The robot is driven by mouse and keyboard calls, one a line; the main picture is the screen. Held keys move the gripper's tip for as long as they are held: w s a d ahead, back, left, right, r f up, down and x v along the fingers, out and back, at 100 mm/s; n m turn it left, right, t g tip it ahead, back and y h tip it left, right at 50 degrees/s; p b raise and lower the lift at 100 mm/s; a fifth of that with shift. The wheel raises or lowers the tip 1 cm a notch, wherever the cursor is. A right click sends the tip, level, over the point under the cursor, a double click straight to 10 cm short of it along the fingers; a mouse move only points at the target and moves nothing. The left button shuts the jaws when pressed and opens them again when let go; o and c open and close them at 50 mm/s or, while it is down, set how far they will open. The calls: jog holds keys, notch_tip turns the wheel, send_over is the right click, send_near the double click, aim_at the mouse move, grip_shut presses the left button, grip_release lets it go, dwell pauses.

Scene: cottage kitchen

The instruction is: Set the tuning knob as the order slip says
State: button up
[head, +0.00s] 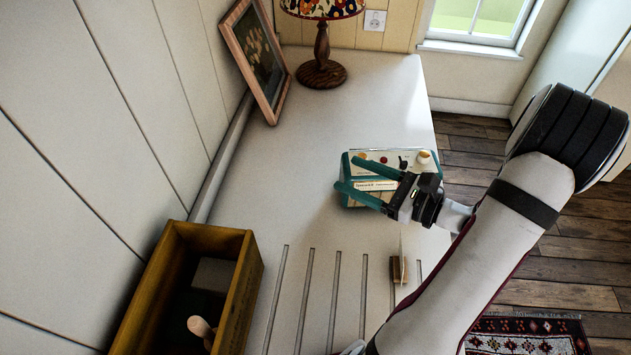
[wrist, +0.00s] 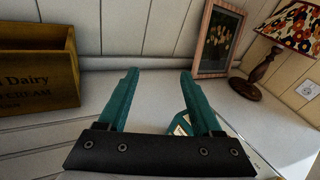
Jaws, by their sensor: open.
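A teal box with a pale printed face (head: 390,155), apparently the radio, stands near the right edge of the counter in the head view. A small wooden holder (head: 399,270) carries a pale card, seen nearly edge-on and unreadable.
A wooden crate (head: 248,285) with things inside stands at the lower left of the white counter (head: 300,200). A framed picture (head: 258,60) and a lamp (head: 321,70) stand at the back. Grooves run across the front counter. The middle left is clear.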

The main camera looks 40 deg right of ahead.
jog(key=w+a+r+n+g+y, duration=0.2)
jog(key=a+n+g+y, duration=0.1)
jog(key=a, duration=0.5)
jog(key=shift+n+y, duration=0.3)
jog(key=shift+n, duration=0.5)
jog(key=shift+a, duration=0.1)
jog(key=m+t+h, duration=0.3)
jog(key=m+h, duration=1.2)
jog(key=h, duration=0.2)
send_near(426, 160)
jog(key=x, duration=1.1)
jog(key=shift+w, duration=0.2)
